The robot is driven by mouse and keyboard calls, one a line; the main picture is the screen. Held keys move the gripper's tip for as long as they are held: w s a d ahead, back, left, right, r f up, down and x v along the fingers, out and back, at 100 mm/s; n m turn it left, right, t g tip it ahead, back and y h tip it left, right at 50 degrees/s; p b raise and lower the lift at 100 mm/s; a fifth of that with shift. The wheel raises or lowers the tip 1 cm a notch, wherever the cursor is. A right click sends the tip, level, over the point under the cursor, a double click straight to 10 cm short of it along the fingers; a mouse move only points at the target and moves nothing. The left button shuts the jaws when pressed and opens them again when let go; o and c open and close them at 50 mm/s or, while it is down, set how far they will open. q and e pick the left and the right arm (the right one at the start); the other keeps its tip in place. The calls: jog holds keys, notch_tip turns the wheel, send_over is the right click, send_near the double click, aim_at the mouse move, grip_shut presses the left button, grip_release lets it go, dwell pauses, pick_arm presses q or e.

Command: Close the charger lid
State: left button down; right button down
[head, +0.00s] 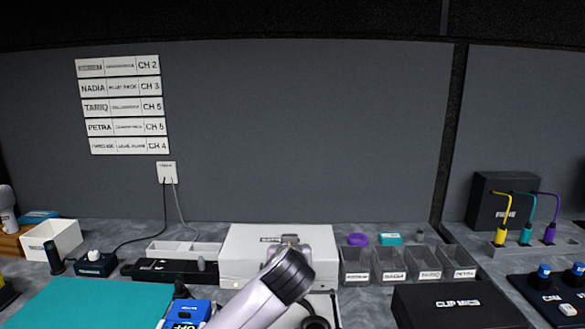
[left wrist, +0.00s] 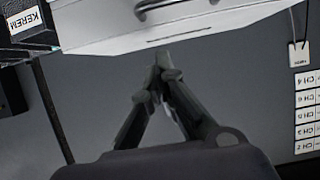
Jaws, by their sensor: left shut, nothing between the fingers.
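The charger is a pale case with a broad white lid (head: 247,253) at the middle of the counter. The lid stands raised as a panel with a small dark label near its top edge. Part of the open case and a dark round item show below it, mostly behind my left arm. The lid also shows in the left wrist view (left wrist: 105,25) along the top. My left gripper (left wrist: 163,62) is shut and empty, its fingertips close to the lid's edge; I cannot tell if they touch. In the head view my left wrist hides most of that gripper. My right gripper is not in view.
Several clear labelled bins (head: 389,265) stand right of the lid. A black CLIP MICS box (head: 455,305) is at front right. A blue OFF device (head: 186,313) and a teal mat (head: 90,303) lie left. A white tray (head: 185,250) stands behind. Space above the counter is clear.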

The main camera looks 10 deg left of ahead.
pick_arm(q)
jog(key=shift+s+d+f+b, duration=0.1)
jog(key=shift+s+f, duration=0.2)
jog(key=shift+f, duration=0.35)
jog(key=shift+s+d+f+b, duration=0.1)
jog(key=shift+s+f, duration=0.15)
jog(key=shift+f, duration=0.4)
jog(key=shift+s+f+b, duration=0.1)
jog(key=shift+s+f, duration=0.2)
jog(key=shift+f, duration=0.35)
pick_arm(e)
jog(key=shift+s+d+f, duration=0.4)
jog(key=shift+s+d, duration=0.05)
